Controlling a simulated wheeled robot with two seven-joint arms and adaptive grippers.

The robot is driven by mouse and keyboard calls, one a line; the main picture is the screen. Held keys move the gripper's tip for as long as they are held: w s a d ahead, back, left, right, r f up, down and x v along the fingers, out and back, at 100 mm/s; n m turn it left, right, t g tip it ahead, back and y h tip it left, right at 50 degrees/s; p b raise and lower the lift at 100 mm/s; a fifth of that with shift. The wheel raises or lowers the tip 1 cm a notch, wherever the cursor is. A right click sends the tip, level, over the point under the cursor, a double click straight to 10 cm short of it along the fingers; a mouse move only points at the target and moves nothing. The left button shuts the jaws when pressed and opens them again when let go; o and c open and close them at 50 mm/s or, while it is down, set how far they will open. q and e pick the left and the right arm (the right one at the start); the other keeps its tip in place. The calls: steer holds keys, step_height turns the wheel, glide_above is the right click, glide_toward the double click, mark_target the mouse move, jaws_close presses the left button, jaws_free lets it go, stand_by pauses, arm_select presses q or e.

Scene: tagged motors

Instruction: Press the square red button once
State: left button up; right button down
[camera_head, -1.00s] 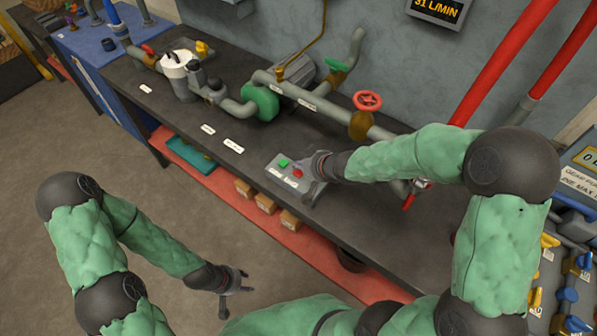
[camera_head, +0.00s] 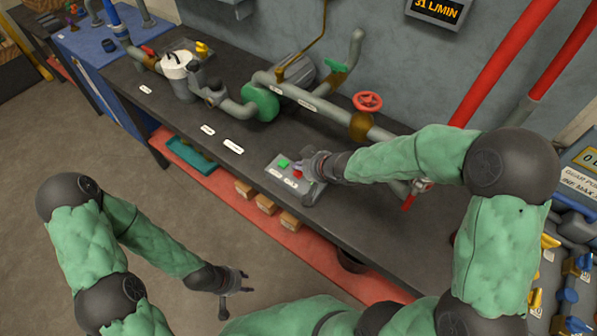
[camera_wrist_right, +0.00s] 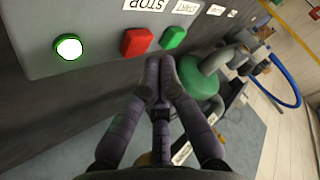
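The square red button (camera_head: 297,171) is on a grey control box (camera_head: 277,176) on the workbench. It also shows in the right wrist view (camera_wrist_right: 136,41), above the label STOP, seen upside down. A green button (camera_head: 284,163) sits beside it, also in the right wrist view (camera_wrist_right: 172,37). My right gripper (camera_head: 309,166) is at the box, close to the red button. In its wrist view its fingertips (camera_wrist_right: 160,66) are together, empty, just below the two buttons in the picture; contact cannot be told. My left gripper (camera_head: 236,289) hangs open and empty over the floor.
A white round lamp with a green ring (camera_wrist_right: 68,47) is on the same panel. Pipes with a red valve wheel (camera_head: 367,101) run behind the box. White labels (camera_head: 233,146) lie on the bench left of it. The floor at left is clear.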

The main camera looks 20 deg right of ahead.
mark_target(300, 174)
steer(key=shift+f, duration=0.2)
steer(key=shift+f, duration=0.25)
steer(key=shift+f+b, duration=0.4)
steer(key=shift+b, duration=0.15)
stand_by(0.7)
steer(key=shift+r, duration=0.1)
steer(key=shift+r+p, duration=0.75)
steer(key=shift+p, duration=0.2)
step_height(300, 174, up, 5)
steer(key=p, duration=0.5)
